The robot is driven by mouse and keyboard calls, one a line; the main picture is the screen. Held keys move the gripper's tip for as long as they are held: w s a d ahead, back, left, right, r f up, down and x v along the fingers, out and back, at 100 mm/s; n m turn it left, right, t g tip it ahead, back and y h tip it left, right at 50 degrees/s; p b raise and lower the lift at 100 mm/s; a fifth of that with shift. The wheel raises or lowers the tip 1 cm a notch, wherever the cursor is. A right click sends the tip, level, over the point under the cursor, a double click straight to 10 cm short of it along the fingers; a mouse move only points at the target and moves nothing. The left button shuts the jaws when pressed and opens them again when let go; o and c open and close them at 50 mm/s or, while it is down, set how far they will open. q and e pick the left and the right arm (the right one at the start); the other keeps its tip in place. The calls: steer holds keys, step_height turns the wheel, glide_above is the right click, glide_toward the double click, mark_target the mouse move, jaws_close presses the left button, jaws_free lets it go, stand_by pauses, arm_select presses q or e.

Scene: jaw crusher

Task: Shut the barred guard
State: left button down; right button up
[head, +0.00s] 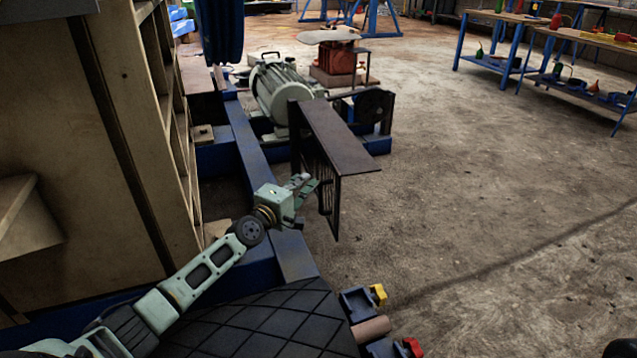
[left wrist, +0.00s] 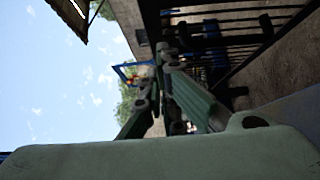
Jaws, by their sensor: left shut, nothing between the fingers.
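The barred guard (head: 337,139) is a dark rusty cover with a flat top and a barred side, standing out from the blue frame in the head view. It stands beside the motor (head: 284,95). Its bars show at the upper right of the left wrist view (left wrist: 235,32). My left gripper (head: 309,184) is at the guard's lower barred side, with its fingers shut and empty. Whether the fingertips touch the bars I cannot tell. The fingers also show in the left wrist view (left wrist: 160,80). My right gripper is not seen.
A blue frame beam (head: 250,147) runs beside the wooden structure (head: 75,130) on the left. A dark wheel (head: 372,104) sits behind the guard. The concrete floor on the right is open. Workbenches (head: 515,18) stand at the far right.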

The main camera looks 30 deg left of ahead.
arm_select(q)
steer(key=shift+w+d+p, duration=0.2)
steer(key=shift+w+d, duration=0.55)
steer(key=shift+w, duration=0.2)
steer(key=shift+w+d+p, duration=0.2)
steer(key=shift+w+d, duration=0.55)
steer(key=shift+w, duration=0.15)
